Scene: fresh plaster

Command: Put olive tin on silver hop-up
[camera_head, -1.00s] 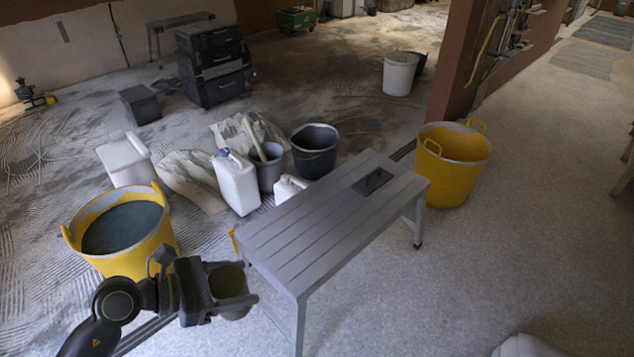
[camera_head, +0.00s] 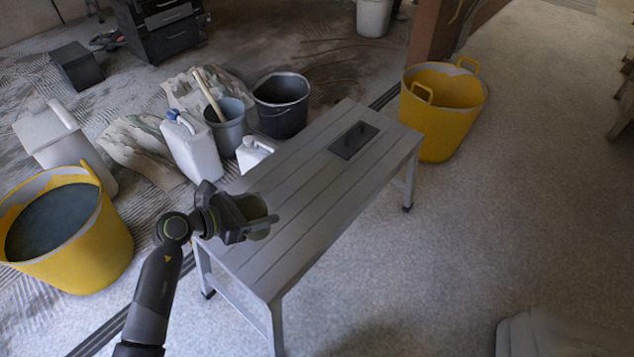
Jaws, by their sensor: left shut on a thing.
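The silver hop-up (camera_head: 305,200) is a long slatted bench in the middle of the head view, with a dark rectangular plate (camera_head: 354,140) on its far end. My left gripper (camera_head: 260,220) is shut on the olive tin (camera_head: 256,208), in front of the near end of the hop-up's top. The gripper's fingers hide part of the tin. I cannot tell whether the tin touches the top or hangs above it. My right gripper is not in view.
A yellow tub (camera_head: 70,230) of dark liquid stands left, and an empty yellow tub (camera_head: 440,110) stands beyond the hop-up. Jerrycans (camera_head: 192,148), a grey bucket (camera_head: 228,125) and a black bucket (camera_head: 281,104) stand along its left side. The floor on the right is mostly clear.

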